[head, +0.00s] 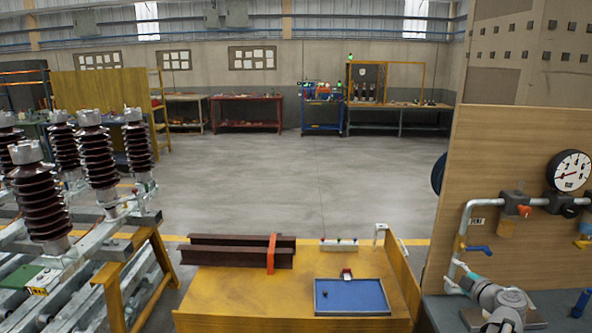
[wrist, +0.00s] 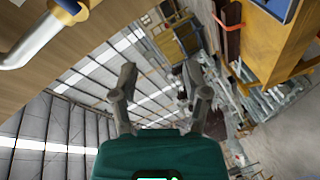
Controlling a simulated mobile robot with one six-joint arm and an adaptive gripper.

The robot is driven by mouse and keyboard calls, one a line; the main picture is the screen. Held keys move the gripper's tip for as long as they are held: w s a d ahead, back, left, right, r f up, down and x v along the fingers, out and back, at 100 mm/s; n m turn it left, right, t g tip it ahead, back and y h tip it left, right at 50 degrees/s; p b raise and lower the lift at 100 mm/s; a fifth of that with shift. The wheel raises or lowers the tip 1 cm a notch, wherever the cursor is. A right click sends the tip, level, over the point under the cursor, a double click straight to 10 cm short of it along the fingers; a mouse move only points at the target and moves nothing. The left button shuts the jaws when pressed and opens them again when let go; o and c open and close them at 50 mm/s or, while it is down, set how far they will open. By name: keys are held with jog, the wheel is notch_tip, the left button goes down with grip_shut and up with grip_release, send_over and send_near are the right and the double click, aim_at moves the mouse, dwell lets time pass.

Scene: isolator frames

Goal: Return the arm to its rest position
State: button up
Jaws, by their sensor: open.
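My gripper (wrist: 158,82) shows in the wrist view with its two dark fingers spread apart and nothing between them. Its teal body fills the bottom of that view. The wrist camera is strongly tilted, with roof beams and lamps at the left and the floor at the right. In the head view, part of my arm (head: 492,294) shows at the lower right, in front of the wooden panel.
The wooden panel (head: 500,165) carries a pipe (head: 470,215) with valves and a gauge (head: 569,171), close to my arm. A yellow bench (head: 235,284) holds steel beams (head: 235,254) and a blue tray (head: 352,296). Brown insulators (head: 97,160) stand at left. The floor behind is clear.

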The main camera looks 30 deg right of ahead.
jog(key=w+a+f+m+g+y, duration=0.1)
jog(key=w+a+f+g+y, duration=0.15)
jog(key=w+a, duration=0.45)
jog(key=w+a+f+m+g+y, duration=0.1)
jog(key=w+a+f+g+y, duration=0.2)
jog(key=a, duration=0.8)
jog(key=w+a+f+m+g+y, duration=0.1)
jog(key=w+a+f+y, duration=0.1)
jog(key=w+a+f, duration=0.5)
jog(key=s+a+f+m+g+h, duration=0.1)
jog(key=s+a+m+g+h, duration=0.1)
jog(key=a, duration=1.3)
jog(key=s+a+f+m+g+h, duration=0.1)
jog(key=a+m+g, duration=0.4)
jog(key=a, duration=1)
jog(key=shift+s+f+g+h, duration=0.4)
jog(key=shift+s+g+h, duration=0.15)
jog(key=shift+s+g, duration=0.5)
jog(key=shift+a, duration=0.1)
